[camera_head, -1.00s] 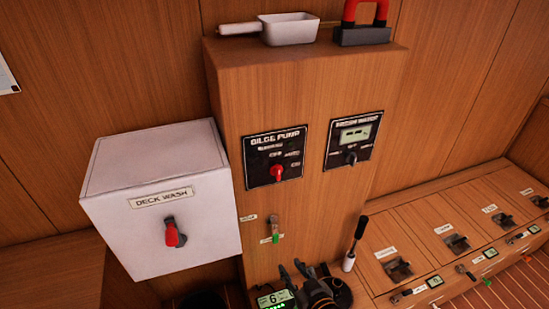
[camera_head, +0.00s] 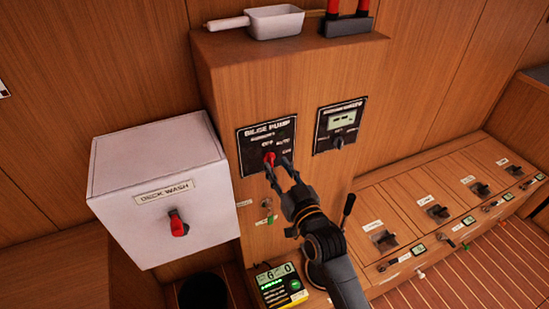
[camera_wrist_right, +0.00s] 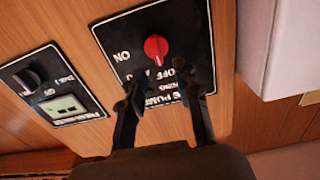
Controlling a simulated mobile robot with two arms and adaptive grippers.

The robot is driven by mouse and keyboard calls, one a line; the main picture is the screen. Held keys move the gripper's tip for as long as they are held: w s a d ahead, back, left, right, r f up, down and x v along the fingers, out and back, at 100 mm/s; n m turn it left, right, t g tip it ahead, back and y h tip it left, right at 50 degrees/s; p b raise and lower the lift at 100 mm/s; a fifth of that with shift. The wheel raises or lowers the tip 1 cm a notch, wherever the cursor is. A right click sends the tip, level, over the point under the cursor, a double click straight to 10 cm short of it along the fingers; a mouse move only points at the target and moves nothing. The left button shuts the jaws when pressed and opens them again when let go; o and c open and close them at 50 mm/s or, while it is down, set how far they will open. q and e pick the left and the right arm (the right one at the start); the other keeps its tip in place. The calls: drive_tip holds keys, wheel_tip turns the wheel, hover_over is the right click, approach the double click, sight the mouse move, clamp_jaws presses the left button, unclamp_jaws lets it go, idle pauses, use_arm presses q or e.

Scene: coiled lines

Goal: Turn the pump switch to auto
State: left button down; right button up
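The bilge pump switch is a red knob (camera_head: 269,158) on a black panel (camera_head: 249,138) marked BILGE PUMP, with OFF, AUTO and ON labels around it. The knob's pointer setting is too small to tell for sure. My right gripper (camera_head: 279,168) is at the panel's lower edge, its fingertips close to the knob. In the right wrist view the gripper (camera_wrist_right: 167,90) is open and empty, and the red knob (camera_wrist_right: 156,48) shows just beyond its two fingertips, roughly centred between them. My left gripper is not in view.
A white DECK WASH box (camera_head: 158,190) with a red-handled switch juts out at left. A second black panel (camera_head: 339,126) with a display is at right. Below are a small key (camera_head: 265,208), a yellow-black meter (camera_head: 278,284) and a black lever (camera_head: 348,208).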

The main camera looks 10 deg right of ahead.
sight(272, 158)
drive_tip(key=shift+w+a, duration=0.15)
drive_tip(key=shift+w, duration=0.6)
drive_tip(key=shift+w+a, duration=0.15)
drive_tip(key=shift+w, duration=0.6)
drive_tip(key=shift+c, duration=0.2)
clamp_jaws()
drive_tip(key=shift+p, duration=0.35)
drive_tip(key=m, duration=0.2)
drive_tip(key=m+p, duration=0.1)
drive_tip(key=shift+d+m, duration=0.3)
drive_tip(key=shift+m, duration=0.1)
drive_tip(key=shift+w+d+f+m+p, duration=0.1)
drive_tip(key=shift+m+p, duration=0.15)
drive_tip(key=shift+m, duration=0.6)
drive_tip(key=shift+s+d+f+m+p, duration=0.1)
drive_tip(key=shift+m+p, duration=0.1)
drive_tip(key=shift+m, duration=0.6)
drive_tip(key=shift+w+d+f+m+p, duration=0.1)
drive_tip(key=shift+m+p, duration=0.15)
drive_tip(key=shift+m, duration=0.6)
